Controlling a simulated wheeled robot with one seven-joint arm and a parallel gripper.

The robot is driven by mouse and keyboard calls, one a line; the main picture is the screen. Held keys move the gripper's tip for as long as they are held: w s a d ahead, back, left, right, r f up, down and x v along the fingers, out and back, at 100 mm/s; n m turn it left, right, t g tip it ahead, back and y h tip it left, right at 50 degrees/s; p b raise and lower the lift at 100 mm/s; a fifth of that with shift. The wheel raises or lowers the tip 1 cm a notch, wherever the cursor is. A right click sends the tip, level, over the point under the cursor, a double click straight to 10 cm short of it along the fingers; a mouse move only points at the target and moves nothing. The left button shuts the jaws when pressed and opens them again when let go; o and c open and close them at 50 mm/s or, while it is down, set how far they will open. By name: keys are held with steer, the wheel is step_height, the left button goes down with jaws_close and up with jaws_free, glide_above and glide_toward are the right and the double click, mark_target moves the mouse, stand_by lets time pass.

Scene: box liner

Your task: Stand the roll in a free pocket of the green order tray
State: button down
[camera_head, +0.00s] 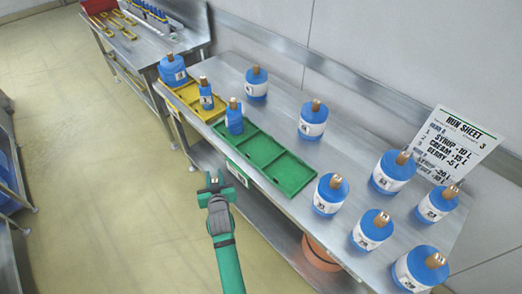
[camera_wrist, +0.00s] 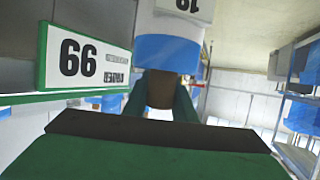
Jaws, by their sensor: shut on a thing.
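My gripper (camera_head: 216,180) is in front of the bench's front edge, just left of the green order tray's card. In the wrist view the fingers (camera_wrist: 167,100) are shut on the brown core (camera_wrist: 160,90) of a blue roll (camera_wrist: 168,52) with a white label. The label's number appears upside down. The head view does not clearly show the held roll. The green order tray (camera_head: 286,189) lies on the bench. A small blue roll (camera_head: 234,122) stands in its left end pocket; the middle and right pockets look empty.
A yellow tray (camera_head: 188,93) adjoins the green one, with a small blue roll (camera_head: 206,96) at its right end. Several blue rolls stand behind and right of the green tray. A run sheet (camera_head: 452,143) stands at the back.

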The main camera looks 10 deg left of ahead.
steer(key=w+a+r, duration=0.1)
steer(key=a+r, duration=0.2)
steer(key=r, duration=0.6)
steer(key=w+a+r, duration=0.1)
steer(key=a+r, duration=0.3)
steer(key=r, duration=0.5)
steer(key=w+d+r+m+h, duration=0.1)
steer(key=d+r, duration=0.3)
steer(key=r, duration=0.2)
steer(key=d+r+m+t+h, duration=0.1)
steer(key=d+r+m+h, duration=0.15)
steer(key=d, duration=0.65)
steer(key=d+r+m+h, duration=0.2)
steer(key=d+r+h, duration=0.15)
steer(key=d, duration=0.55)
steer(key=w+d+f, duration=0.6)
steer(key=d+f, duration=0.6)
steer(key=d, duration=0.1)
steer(key=shift+f, duration=0.25)
